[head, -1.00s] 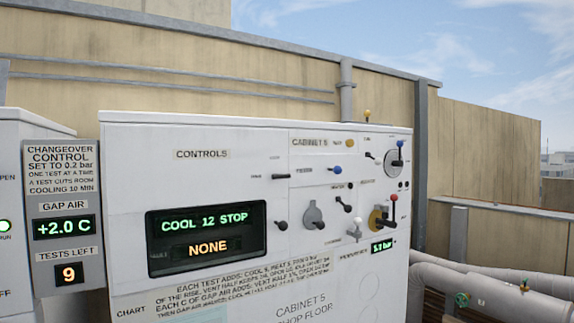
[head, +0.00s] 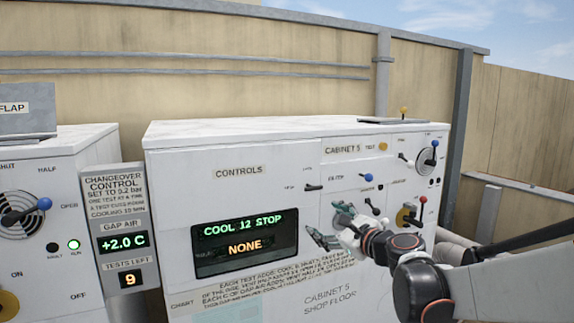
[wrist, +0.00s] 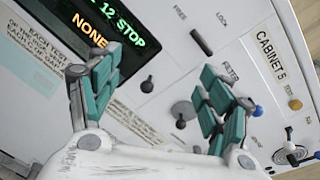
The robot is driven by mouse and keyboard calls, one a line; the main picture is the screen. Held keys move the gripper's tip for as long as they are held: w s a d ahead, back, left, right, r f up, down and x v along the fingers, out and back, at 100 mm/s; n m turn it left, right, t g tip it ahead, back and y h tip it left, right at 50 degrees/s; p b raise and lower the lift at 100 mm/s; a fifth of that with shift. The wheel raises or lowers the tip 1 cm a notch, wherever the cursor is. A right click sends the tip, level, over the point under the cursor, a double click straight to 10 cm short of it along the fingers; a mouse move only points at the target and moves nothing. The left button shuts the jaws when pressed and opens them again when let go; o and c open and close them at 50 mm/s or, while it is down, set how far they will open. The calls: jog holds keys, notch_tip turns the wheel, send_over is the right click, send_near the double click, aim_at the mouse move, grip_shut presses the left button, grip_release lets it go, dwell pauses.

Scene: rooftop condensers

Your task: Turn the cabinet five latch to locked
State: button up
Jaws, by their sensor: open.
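Cabinet five (head: 240,150) is a white box with a CABINET 5 label and a CONTROLS panel. Its latch (head: 313,187), a small black lever, sits left of the filter controls. In the wrist view the latch (wrist: 201,41) lies between FREE and LOCK labels, its black grip slanting down-right; I cannot tell its setting for sure. My gripper (head: 324,224) has teal finger pads and is open and empty in front of the panel, lower than the latch in the head view. In the wrist view my gripper (wrist: 160,62) shows spread fingers, the latch beyond the right fingertip, apart from it.
A display (head: 245,240) reads COOL 12 STOP and NONE. Other levers crowd the panel's right side, including a blue-knobbed lever (head: 366,177), a red-tipped lever (head: 422,207) and a round dial (head: 427,156). A changeover control box (head: 120,225) stands left, beside another cabinet.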

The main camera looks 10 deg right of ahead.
aim_at(314, 189)
jog(key=w+d+r+m+t+p, duration=0.1)
jog(key=w+d+r+m+p, duration=0.1)
jog(key=w+d+r+m, duration=0.25)
jog(key=shift+m, duration=0.25)
jog(key=x, duration=0.4)
jog(key=p+x, duration=0.1)
jog(key=x, duration=0.4)
jog(key=p+x, duration=0.1)
jog(key=x, duration=0.3)
jog(key=shift+a+f, duration=0.15)
jog(key=shift+a, duration=0.35)
jog(key=c, duration=0.9)
